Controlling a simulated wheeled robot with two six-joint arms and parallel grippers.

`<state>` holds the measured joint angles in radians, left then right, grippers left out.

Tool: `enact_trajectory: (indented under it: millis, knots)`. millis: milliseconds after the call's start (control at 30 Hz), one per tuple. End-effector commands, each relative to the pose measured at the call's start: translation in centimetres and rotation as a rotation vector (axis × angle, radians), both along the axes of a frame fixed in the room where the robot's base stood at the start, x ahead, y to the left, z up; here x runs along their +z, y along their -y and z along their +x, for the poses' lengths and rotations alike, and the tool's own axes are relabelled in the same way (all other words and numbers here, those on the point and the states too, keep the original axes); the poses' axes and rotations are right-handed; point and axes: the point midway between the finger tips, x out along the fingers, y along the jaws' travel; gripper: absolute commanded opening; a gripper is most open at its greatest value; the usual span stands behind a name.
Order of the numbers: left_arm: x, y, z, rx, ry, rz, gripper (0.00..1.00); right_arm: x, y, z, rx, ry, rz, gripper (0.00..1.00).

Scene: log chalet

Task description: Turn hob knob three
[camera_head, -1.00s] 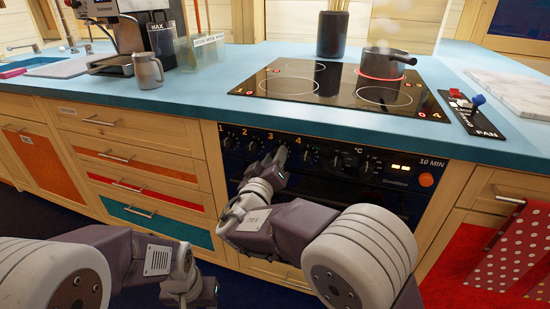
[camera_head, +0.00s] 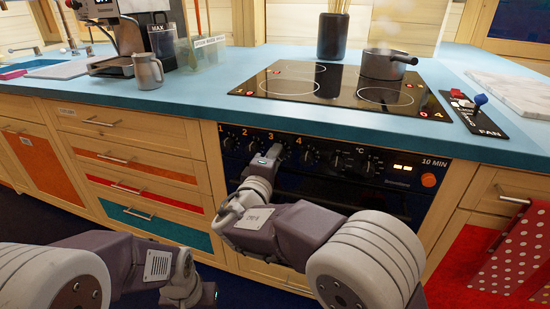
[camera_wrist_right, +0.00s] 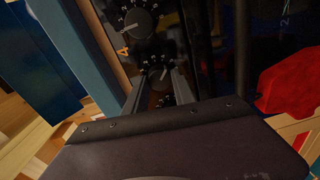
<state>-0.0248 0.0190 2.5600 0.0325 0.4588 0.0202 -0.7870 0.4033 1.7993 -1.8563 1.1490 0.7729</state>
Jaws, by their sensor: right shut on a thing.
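Hob knob three sits under the orange label 3 (camera_head: 271,142) on the black oven panel. In the head view my right gripper (camera_head: 273,153) covers the knob. In the right wrist view the dark round knob three (camera_wrist_right: 160,75) lies between the two fingers of my right gripper (camera_wrist_right: 160,88), which is shut on it. Knob four (camera_wrist_right: 138,22) is beside it, with its orange 4. Knobs one (camera_head: 228,144), two (camera_head: 252,147) and four (camera_head: 308,158) also show.
The black hob (camera_head: 330,85) is above the panel, with a steaming dark pot (camera_head: 385,64) at its back right. A dark canister (camera_head: 333,36) stands behind. A metal jug (camera_head: 147,72) is at the left. A polka-dot towel (camera_head: 510,250) hangs at the right.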

Motion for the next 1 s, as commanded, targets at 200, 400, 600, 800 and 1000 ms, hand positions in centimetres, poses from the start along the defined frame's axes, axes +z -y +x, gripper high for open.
enact_trajectory:
  millis: [200, 400, 600, 800, 1000]
  knots:
    - [0.9, 0.0, 0.0, 0.0, 0.0, 0.0, 0.36, 0.0, -0.1, 0.0, 0.001, -0.067, -0.195, 0.0]
    - [1.9, 0.0, 0.0, 0.0, 0.0, 0.0, 0.36, 0.0, -0.1, 0.0, 0.0, -0.127, -0.378, 0.0]
    - [3.2, 0.0, 0.0, 0.0, 0.0, 0.0, 0.36, 0.0, -0.1, 0.0, 0.002, -0.186, -0.56, 0.0]
    - [4.8, 0.0, 0.0, 0.0, 0.0, 0.0, 0.36, 0.0, -0.1, 0.0, 0.002, -0.245, -0.741, 0.0]
    - [6.7, 0.0, 0.0, 0.0, 0.0, 0.0, 0.36, 0.1, 0.0, 0.0, 0.002, -0.304, -0.921, 0.0]
